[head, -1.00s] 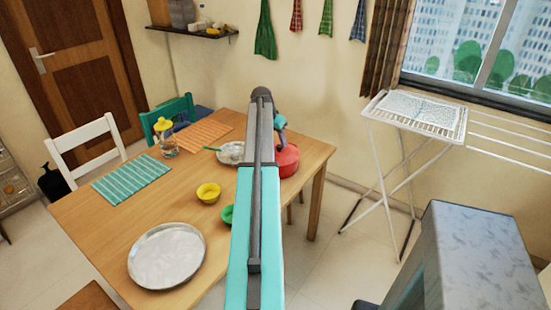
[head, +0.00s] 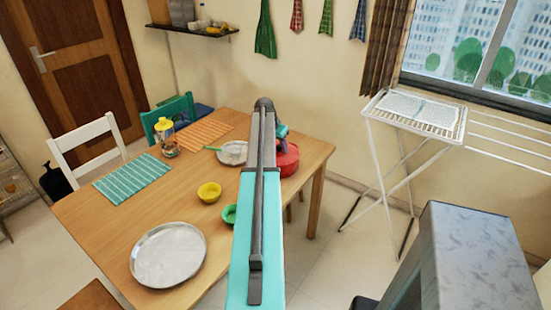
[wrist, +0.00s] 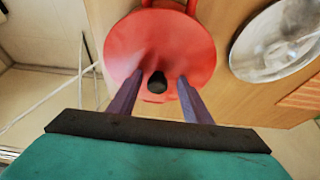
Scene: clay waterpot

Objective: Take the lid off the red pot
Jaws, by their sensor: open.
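The red pot (head: 288,162) stands on the wooden table near its right edge, partly hidden behind my arm in the head view. In the wrist view its red lid (wrist: 160,45) fills the upper middle, with a dark knob (wrist: 157,82) near its lower edge. A red handle shows at the top of the picture. My gripper (wrist: 157,82) is open, with one purple-grey finger on each side of the knob. I cannot tell whether the fingers touch the lid. In the head view the gripper is mostly hidden by the arm.
A metal plate with a spoon (head: 232,153) lies left of the pot. A yellow bowl (head: 209,192), a green bowl (head: 229,214) and a large metal tray (head: 168,254) are nearer. A drying rack (head: 415,115) stands right of the table, with floor between.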

